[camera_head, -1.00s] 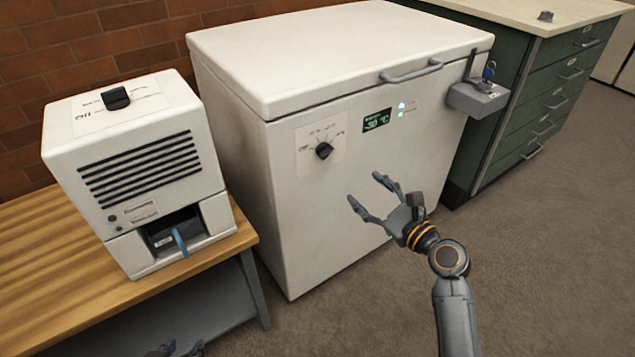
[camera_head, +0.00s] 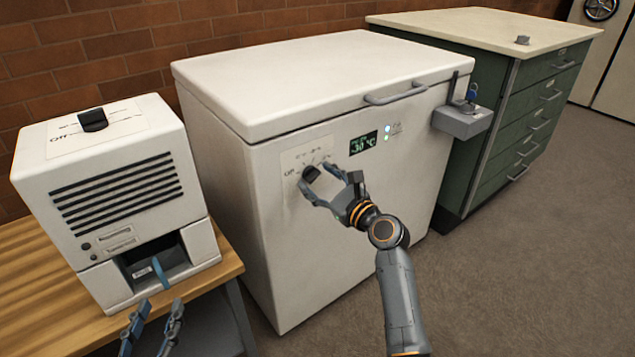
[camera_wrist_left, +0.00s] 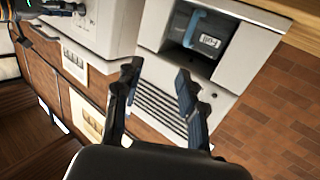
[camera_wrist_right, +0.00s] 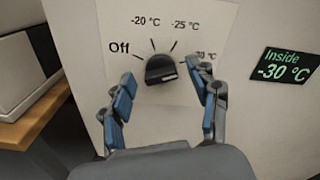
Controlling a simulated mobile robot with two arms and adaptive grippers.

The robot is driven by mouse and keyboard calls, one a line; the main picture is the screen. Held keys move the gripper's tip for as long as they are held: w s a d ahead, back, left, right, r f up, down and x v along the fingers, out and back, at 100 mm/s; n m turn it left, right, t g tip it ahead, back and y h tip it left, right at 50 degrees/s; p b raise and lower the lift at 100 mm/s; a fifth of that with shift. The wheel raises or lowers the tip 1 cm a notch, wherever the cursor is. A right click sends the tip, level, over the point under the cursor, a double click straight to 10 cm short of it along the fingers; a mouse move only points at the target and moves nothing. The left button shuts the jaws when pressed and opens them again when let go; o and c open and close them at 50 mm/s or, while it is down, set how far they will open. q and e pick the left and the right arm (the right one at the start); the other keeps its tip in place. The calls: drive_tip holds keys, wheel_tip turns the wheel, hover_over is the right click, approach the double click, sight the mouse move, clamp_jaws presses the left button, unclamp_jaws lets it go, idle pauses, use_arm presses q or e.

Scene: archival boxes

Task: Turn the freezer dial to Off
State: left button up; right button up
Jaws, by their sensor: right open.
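The white chest freezer (camera_head: 290,255) has a black dial (camera_head: 311,174) on a pale label on its front; the dial also shows in the right wrist view (camera_wrist_right: 161,69). Marks there read Off at left, then -20, -25 and -30 °C at right. The dial's light pointer line seems to face right, toward -30. The display (camera_wrist_right: 284,66) reads Inside -30 °C. My right gripper (camera_head: 322,180) is open, its fingertips (camera_wrist_right: 165,82) on either side of the dial; contact is unclear. My left gripper (camera_head: 155,310) is open and empty, low at the left, near the small white machine.
A white machine (camera_head: 110,205) with its own black knob and Off label stands on a wooden bench (camera_head: 215,272) at left. A grey lock box (camera_head: 462,122) with a key juts from the freezer's right side. A green drawer cabinet (camera_head: 505,150) stands beyond; floor at right is clear.

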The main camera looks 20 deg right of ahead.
drive_tip(key=shift+w+a, duration=0.15)
drive_tip(key=shift+w, duration=0.15)
use_arm(q)
drive_tip(key=shift+r+t, duration=0.3)
drive_tip(key=shift+r, duration=0.15)
use_arm(e)
drive_tip(key=shift+c, duration=0.3)
drive_tip(key=c, duration=1.1)
